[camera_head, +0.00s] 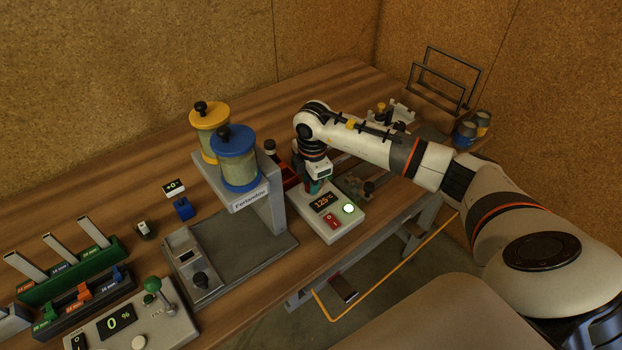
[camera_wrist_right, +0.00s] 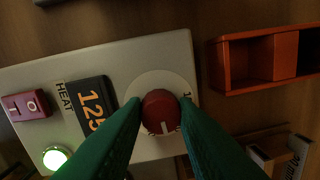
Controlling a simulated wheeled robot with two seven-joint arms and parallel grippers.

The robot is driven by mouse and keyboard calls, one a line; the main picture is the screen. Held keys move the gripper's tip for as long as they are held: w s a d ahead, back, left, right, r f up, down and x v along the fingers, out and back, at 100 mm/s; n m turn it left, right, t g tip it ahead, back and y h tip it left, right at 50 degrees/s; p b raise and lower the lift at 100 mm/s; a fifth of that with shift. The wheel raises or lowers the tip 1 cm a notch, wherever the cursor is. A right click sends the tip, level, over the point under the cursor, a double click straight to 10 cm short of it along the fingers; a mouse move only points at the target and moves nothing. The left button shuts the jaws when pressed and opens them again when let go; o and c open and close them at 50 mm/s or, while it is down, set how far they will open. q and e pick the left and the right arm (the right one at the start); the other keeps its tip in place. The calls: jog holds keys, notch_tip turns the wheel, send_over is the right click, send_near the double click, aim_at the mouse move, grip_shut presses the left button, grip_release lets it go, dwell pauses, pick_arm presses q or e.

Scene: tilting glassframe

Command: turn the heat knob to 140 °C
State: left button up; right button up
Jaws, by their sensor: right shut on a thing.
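The heat control box (camera_head: 331,218) is a pale box near the table's front edge, with a display (camera_head: 323,202) reading 125 °C. In the right wrist view the box (camera_wrist_right: 167,58) shows the word HEAT, the display (camera_wrist_right: 92,104) and a round dark red knob (camera_wrist_right: 160,110) with a white pointer mark on a pale dial. My right gripper (camera_head: 317,187) reaches down over the box's far end. In the right wrist view its green fingers (camera_wrist_right: 158,112) are shut on the knob, one on each side. The head view hides the knob behind the gripper. My left gripper is not in view.
A lit green button (camera_head: 348,209) and a red rocker switch (camera_head: 332,220) are on the same box. An orange-red tray (camera_wrist_right: 257,60) lies close beside it. The machine with yellow and blue canisters (camera_head: 237,160) stands left of my right arm. Wire racks (camera_head: 445,80) stand at the back right.

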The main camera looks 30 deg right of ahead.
jog(key=m+p, duration=0.1)
jog(key=m, duration=0.6)
jog(key=shift+w+r+h, duration=0.1)
jog(key=shift+r+h, duration=0.05)
jog(key=shift+h, duration=0.15)
dwell(0.4)
jog(key=o, duration=1)
notch_tip(320, 180, up, 12)
jog(key=b, duration=0.2)
jog(key=shift+s+a, duration=0.2)
jog(key=shift+s, duration=0.15)
jog(key=shift+f, duration=0.2)
